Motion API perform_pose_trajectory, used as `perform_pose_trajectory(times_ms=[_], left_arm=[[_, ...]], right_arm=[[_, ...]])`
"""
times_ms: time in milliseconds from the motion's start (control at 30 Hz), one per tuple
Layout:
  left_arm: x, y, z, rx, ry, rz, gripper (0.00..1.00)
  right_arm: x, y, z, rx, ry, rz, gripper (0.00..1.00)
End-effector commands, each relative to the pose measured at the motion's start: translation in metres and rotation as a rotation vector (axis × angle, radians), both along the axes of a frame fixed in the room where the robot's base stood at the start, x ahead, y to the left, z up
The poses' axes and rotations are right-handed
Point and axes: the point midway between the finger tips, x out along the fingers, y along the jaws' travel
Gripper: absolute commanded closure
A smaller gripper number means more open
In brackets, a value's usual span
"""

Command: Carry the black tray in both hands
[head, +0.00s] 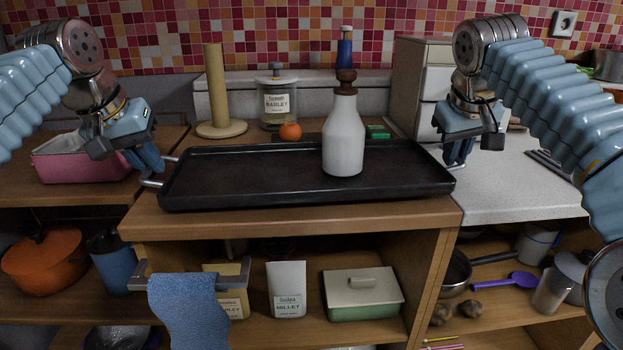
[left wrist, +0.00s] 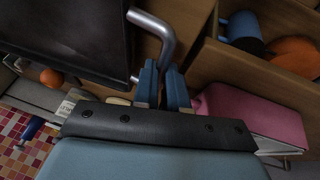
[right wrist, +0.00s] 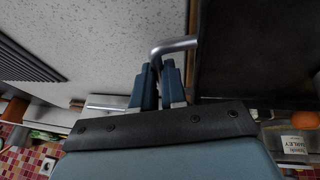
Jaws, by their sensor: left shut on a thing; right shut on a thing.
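The black tray (head: 250,180) is a long shallow pan in the head view, above or on the wooden counter; I cannot tell if it touches. A white bottle (head: 343,135) with a brown stopper stands upright on it. My left gripper (head: 158,167) is at the tray's left end, shut on its metal handle (left wrist: 152,35). My right gripper (head: 456,157) is at the right end, shut on the other metal handle (right wrist: 175,45). The tray's edge also shows in the left wrist view (left wrist: 70,35) and the right wrist view (right wrist: 250,50).
Behind the tray are a paper-towel stand (head: 216,95), a barley jar (head: 277,100), an orange (head: 290,131) and a green block (head: 377,131). A pink bin (head: 80,165) is at left. A speckled worktop (head: 500,185) is at right. A blue towel (head: 190,305) hangs on the front rail.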

Motion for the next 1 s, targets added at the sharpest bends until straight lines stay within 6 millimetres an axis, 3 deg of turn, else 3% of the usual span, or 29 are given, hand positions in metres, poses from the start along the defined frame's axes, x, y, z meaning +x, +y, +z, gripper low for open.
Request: perform_pose_trajectory(times_ms=[300, 333, 467, 1000], left_arm=[[0.0, 0.0, -0.017, 0.0, 0.0, 0.0, 1.0], [0.0, 0.0, -0.017, 0.0, 0.0, 0.0, 0.83], [0.0, 0.0, -0.017, 0.0, 0.0, 0.0, 0.63], [-0.001, 0.001, -0.014, 0.0, -0.001, 0.0, 0.62]], right_arm=[[0.0, 0.0, -0.017, 0.0, -0.001, 0.0, 1.0], [0.0, 0.0, -0.017, 0.0, -0.001, 0.0, 0.83], [0.0, 0.0, -0.017, 0.0, -0.001, 0.0, 0.63], [0.0, 0.0, -0.017, 0.0, 0.0, 0.0, 0.62]])
